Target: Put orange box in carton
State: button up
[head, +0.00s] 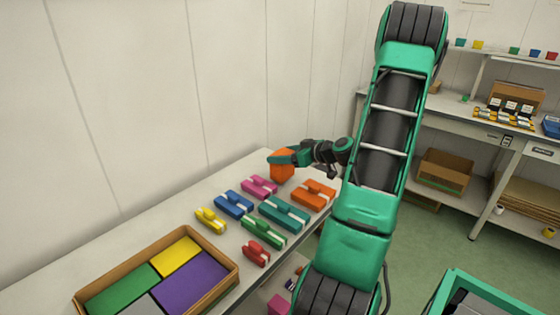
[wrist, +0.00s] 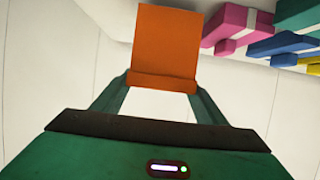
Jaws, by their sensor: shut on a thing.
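The orange box (head: 283,170) is in my gripper (head: 287,159), above the far end of the table in the head view. The wrist view shows the orange box (wrist: 166,40) between the two green fingers (wrist: 160,88), which are shut on it. The carton (head: 228,264) is an open cardboard tray at the near left of the table. Green (head: 124,292), yellow (head: 177,257) and purple (head: 192,283) blocks and a grey block lie in it. My gripper is far from the carton, beyond the row of coloured pieces.
Between my gripper and the carton lie several coloured pieces: pink (head: 259,186), blue (head: 234,204), yellow (head: 210,220), teal (head: 285,213), green (head: 264,233), red (head: 256,253) and another orange piece (head: 314,195). A wall runs along the table's left side. Shelves with cardboard boxes (head: 445,172) stand at right.

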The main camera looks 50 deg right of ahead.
jog(key=shift+f, duration=0.85)
jog(key=shift+f, duration=0.15)
jog(key=o, duration=1.2)
